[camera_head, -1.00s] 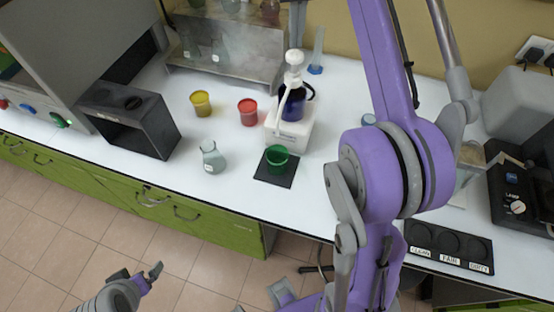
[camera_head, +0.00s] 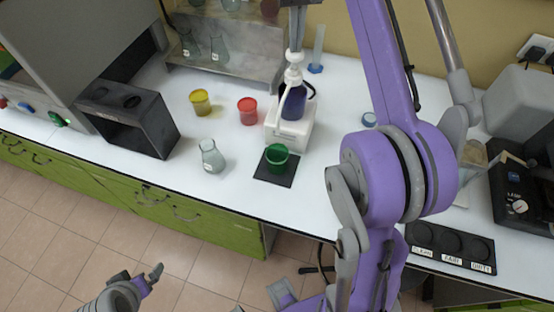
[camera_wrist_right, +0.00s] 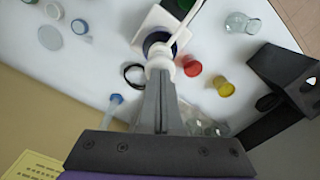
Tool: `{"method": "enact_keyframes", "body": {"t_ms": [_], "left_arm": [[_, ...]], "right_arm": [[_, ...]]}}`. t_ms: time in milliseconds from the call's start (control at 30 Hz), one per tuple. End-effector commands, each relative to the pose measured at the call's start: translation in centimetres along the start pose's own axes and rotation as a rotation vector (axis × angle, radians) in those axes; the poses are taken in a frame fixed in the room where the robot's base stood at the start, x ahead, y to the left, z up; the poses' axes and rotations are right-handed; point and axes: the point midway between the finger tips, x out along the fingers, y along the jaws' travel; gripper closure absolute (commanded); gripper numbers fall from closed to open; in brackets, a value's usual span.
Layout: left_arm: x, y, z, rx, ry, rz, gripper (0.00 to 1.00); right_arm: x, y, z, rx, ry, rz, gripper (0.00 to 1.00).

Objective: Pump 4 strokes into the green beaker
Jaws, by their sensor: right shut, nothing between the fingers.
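The green beaker (camera_head: 277,158) stands upright on a black square mat near the front edge of the white bench. Behind it, a dark blue bottle (camera_head: 296,103) with a white pump head (camera_head: 293,76) stands in a white holder (camera_head: 290,131). The pump's spout tube bends down toward the front. My right gripper (camera_head: 296,48) is shut and empty, pointing down at the top of the pump head. In the right wrist view its fingertips (camera_wrist_right: 160,68) meet or nearly meet the pump head (camera_wrist_right: 160,54); contact is unclear. My left gripper (camera_head: 152,276) is low over the floor, its jaws unclear.
Yellow (camera_head: 200,102) and red (camera_head: 248,110) beakers stand left of the holder, with a clear flask (camera_head: 211,156) in front. A black rack (camera_head: 128,118) and a metal shelf (camera_head: 225,62) are farther left and back. A labelled black tray (camera_head: 451,247) lies right.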

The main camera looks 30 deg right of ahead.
Motion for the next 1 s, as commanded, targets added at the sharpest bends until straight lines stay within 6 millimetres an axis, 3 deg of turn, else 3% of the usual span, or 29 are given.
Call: {"method": "enact_keyframes", "body": {"t_ms": [633,1000], "left_arm": [[1.1,0.0,1.0,0.000,-0.007,0.000,0.00],[0.8,0.0,0.7,0.000,-0.005,0.000,0.00]], "right_arm": [[2.4,0.0,0.0,0.000,-0.001,0.000,1.00],[2.0,0.0,0.0,0.000,-0.001,-0.001,1.00]]}}
